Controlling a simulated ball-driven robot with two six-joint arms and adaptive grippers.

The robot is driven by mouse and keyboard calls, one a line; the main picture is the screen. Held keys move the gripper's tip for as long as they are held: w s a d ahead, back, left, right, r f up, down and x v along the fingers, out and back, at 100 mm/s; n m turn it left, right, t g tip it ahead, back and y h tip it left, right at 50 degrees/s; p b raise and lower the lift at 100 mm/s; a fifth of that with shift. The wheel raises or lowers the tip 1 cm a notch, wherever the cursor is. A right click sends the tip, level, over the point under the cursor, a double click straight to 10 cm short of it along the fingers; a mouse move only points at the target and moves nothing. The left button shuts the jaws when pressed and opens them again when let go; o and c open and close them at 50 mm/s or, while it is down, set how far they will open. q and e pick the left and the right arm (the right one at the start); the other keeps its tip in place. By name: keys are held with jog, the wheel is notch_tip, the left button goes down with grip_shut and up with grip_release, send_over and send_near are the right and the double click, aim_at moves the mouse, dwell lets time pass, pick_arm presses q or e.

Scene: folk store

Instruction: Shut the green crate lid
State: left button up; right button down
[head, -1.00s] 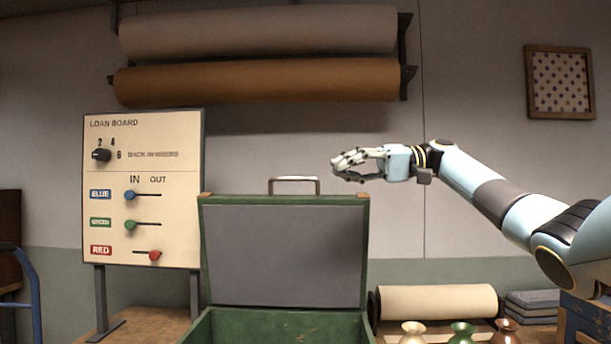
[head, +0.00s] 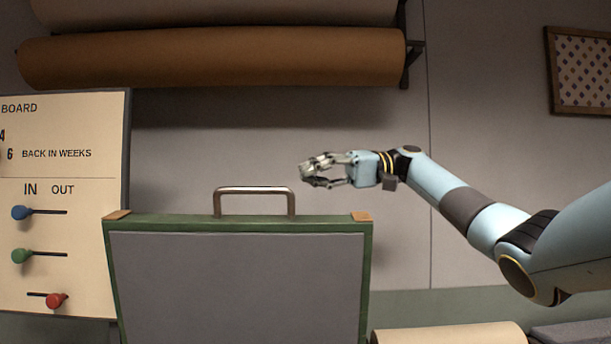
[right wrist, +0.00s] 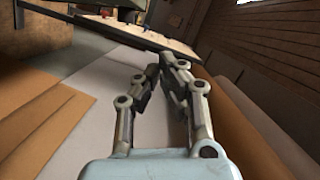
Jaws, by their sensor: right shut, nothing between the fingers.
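The green crate lid (head: 240,285) stands raised in the head view, its grey inner panel facing me. A metal handle (head: 255,190) and tan corner pieces sit along its top edge. The crate's body is below the frame now. My right gripper (head: 304,173) is above and just right of the handle, apart from the lid. Its fingers are shut and empty. In the right wrist view my right gripper (right wrist: 165,65) also shows, with nothing held between its fingertips. My left gripper is in neither view.
The loan board (head: 65,190) stands left of the lid. Large brown rolls (head: 210,58) hang on the back wall above. A pale roll (head: 450,334) lies low at the right. The wall space between lid and brown rolls is clear.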

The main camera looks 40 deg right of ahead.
jog(key=a+p, duration=0.1)
jog(key=a, duration=0.2)
jog(key=a+f+p, duration=0.1)
jog(key=a, duration=0.2)
jog(key=a+f+p, duration=0.1)
jog(key=a+p, duration=0.1)
jog(key=a, duration=0.1)
jog(key=shift+w+a, duration=0.1)
jog(key=shift+a, duration=0.05)
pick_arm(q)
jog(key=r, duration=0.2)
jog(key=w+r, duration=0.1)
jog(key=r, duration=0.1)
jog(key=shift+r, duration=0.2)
pick_arm(e)
jog(key=shift+a+f, duration=0.1)
jog(key=shift+f, duration=0.05)
